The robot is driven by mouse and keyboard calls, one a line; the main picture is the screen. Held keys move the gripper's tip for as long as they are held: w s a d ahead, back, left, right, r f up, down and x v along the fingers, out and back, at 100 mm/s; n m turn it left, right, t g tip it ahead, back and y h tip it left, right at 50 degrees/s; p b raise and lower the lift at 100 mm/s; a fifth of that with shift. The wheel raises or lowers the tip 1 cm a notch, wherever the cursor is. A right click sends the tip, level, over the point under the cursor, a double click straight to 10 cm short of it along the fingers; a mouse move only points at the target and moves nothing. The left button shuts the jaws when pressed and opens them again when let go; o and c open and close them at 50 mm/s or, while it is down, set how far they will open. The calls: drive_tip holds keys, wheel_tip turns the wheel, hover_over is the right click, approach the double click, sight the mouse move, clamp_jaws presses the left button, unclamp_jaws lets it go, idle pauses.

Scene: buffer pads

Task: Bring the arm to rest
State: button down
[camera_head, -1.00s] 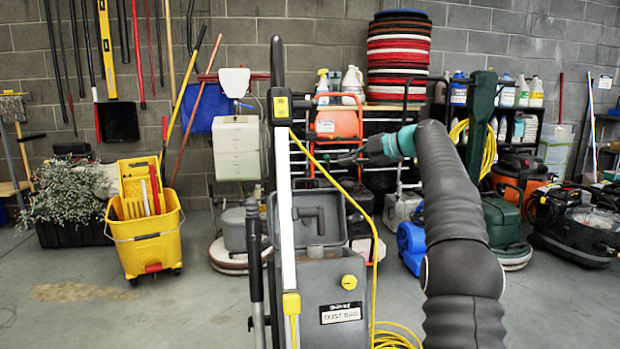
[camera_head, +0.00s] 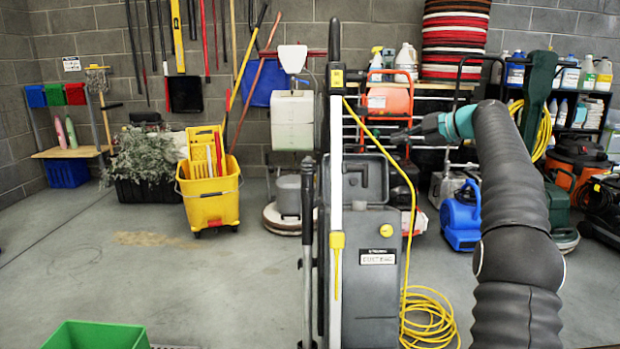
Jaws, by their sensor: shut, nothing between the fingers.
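My arm, in a ribbed black sleeve, rises from the bottom right and bends to the left near its top. My gripper (camera_head: 402,136) is at its end past a teal wrist. It is small and dark, points left, and is shut with nothing in it. In the picture it lies in front of the shelving and just right of the grey floor machine's upright handle. It appears clear of everything, though its distance from the things behind is hard to tell.
A grey floor machine (camera_head: 371,237) with a yellow cord (camera_head: 430,318) stands in the middle. A yellow mop bucket (camera_head: 210,192) is left of it. A green bin (camera_head: 95,335) is at the bottom left. A stack of round pads (camera_head: 455,40) stands at the back. Open floor lies at left.

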drive_tip(key=w+d+f+m+h, duration=0.1)
drive_tip(key=d+f+m+h, duration=0.25)
drive_tip(key=f+m, duration=0.7)
drive_tip(key=s+f+m+g+h, duration=0.2)
drive_tip(key=s+f+m, duration=0.4)
drive_tip(key=m, duration=0.1)
drive_tip(key=s+a+f+m+h, duration=0.1)
drive_tip(key=s+a+f, duration=0.1)
drive_tip(key=s, duration=1.3)
drive_tip(key=s+a+f+m+h+p, duration=0.1)
drive_tip(key=s+a, duration=0.4)
drive_tip(key=s, duration=1.1)
drive_tip(key=s+a+f+m+g+h, duration=0.1)
drive_tip(key=s+a+f+m+h, duration=0.2)
drive_tip(key=s, duration=1.2)
drive_tip(key=shift+s+a, duration=0.3)
drive_tip(key=shift+a, duration=0.3)
